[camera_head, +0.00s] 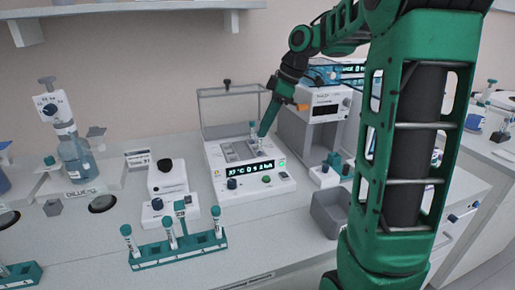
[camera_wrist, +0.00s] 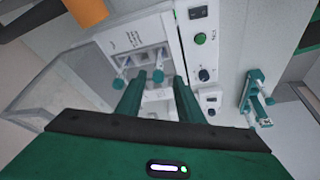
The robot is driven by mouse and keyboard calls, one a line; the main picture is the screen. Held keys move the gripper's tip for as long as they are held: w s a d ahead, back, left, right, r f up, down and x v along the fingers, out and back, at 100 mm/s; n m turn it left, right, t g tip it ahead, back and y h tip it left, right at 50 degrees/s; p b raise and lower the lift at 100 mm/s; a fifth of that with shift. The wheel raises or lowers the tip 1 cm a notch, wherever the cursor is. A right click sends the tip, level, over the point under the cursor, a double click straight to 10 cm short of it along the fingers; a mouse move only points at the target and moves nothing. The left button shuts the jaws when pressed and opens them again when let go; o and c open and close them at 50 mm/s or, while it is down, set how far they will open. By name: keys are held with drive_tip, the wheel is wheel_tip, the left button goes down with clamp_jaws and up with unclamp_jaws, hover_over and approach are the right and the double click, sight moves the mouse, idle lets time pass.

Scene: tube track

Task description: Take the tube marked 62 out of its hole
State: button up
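A white block device (camera_head: 250,168) with a raised clear lid and a lit display stands mid-bench. At least one capped tube (camera_head: 253,130) stands up from it. In the wrist view teal-capped tubes (camera_wrist: 158,76) and (camera_wrist: 118,83) show at the device's holes. The number 62 cannot be read on any tube. My gripper (camera_head: 265,134) points down over the device's right part. In the wrist view its two teal fingers (camera_wrist: 158,80) are apart, with one tube cap seen between them; no contact shows. The lower tubes are hidden.
A teal rack (camera_head: 180,252) with several tubes stands in front left. A grey open bin (camera_head: 330,213) is at right. The clear lid (camera_head: 230,108) stands up behind the device. A small white device (camera_head: 167,178) is to the left, a bottle (camera_head: 75,155) farther left.

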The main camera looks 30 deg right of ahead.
drive_tip(key=shift+d+x, duration=0.15)
drive_tip(key=shift+x, duration=1.15)
drive_tip(key=shift+d+x, duration=0.1)
drive_tip(key=shift+x, duration=1.25)
clamp_jaws()
wheel_tip(320, 180, up, 4)
drive_tip(key=shift+r, duration=0.25)
drive_tip(key=a+r, duration=0.6)
drive_tip(key=a, duration=0.5)
drive_tip(key=shift+a+r, duration=0.25)
drive_tip(key=shift+a, duration=0.1)
drive_tip(key=shift+r, duration=2.55)
